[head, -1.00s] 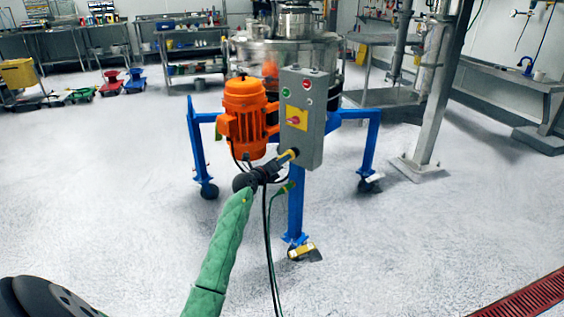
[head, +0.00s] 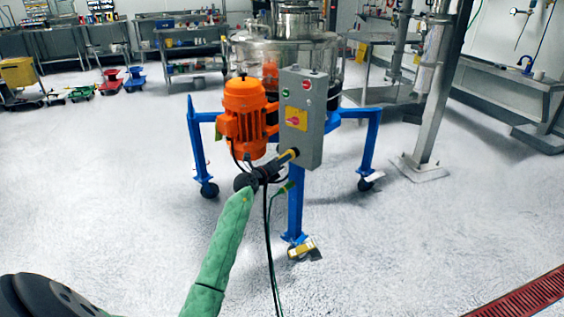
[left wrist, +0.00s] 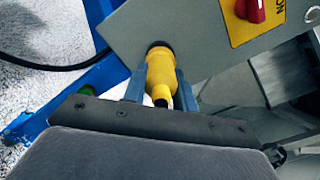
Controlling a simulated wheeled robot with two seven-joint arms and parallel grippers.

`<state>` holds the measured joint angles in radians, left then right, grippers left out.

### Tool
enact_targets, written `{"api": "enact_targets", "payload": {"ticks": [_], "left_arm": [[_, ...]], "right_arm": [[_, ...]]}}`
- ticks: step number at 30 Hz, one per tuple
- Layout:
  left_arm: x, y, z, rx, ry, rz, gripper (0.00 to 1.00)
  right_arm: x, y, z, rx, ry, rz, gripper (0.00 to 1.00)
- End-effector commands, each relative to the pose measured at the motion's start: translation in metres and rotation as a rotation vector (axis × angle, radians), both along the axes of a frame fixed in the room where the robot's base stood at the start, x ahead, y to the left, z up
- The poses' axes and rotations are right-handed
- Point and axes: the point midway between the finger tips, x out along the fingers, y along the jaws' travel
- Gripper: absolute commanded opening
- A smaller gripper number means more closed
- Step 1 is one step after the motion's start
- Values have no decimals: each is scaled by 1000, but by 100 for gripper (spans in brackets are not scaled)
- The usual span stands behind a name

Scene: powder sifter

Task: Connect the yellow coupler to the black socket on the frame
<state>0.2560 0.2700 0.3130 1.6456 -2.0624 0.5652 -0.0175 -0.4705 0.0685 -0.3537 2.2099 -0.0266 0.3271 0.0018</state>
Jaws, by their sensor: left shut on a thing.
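The yellow coupler (left wrist: 161,78) is between the two fingers of my left gripper (left wrist: 155,90), which is shut on it. In the left wrist view its far end meets a dark round socket (left wrist: 159,46) at the edge of the grey control box; I cannot tell how deep it sits. In the head view the coupler (head: 288,156) shows small at the lower left of the box, with my left gripper (head: 270,170) just behind it at the end of the green-sleeved arm. The black socket is mostly hidden there. My right gripper is not in view.
The grey control box (head: 312,140) carries a red knob on a yellow plate. Blue frame legs (head: 296,212) are on casters. Dark and green cables (head: 271,245) hang below.

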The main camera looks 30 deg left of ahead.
Motion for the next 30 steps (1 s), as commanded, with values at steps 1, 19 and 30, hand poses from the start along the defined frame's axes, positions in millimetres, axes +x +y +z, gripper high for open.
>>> {"api": "enact_targets", "payload": {"ticks": [1, 19, 30], "left_arm": [[1, 0, 1, 0, 0, 0, 0], [8, -1, 1, 1, -1, -1, 0], [9, -2, 0, 1, 0, 0, 53]], "right_arm": [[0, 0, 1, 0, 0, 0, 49], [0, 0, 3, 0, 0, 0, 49], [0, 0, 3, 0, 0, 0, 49]]}}
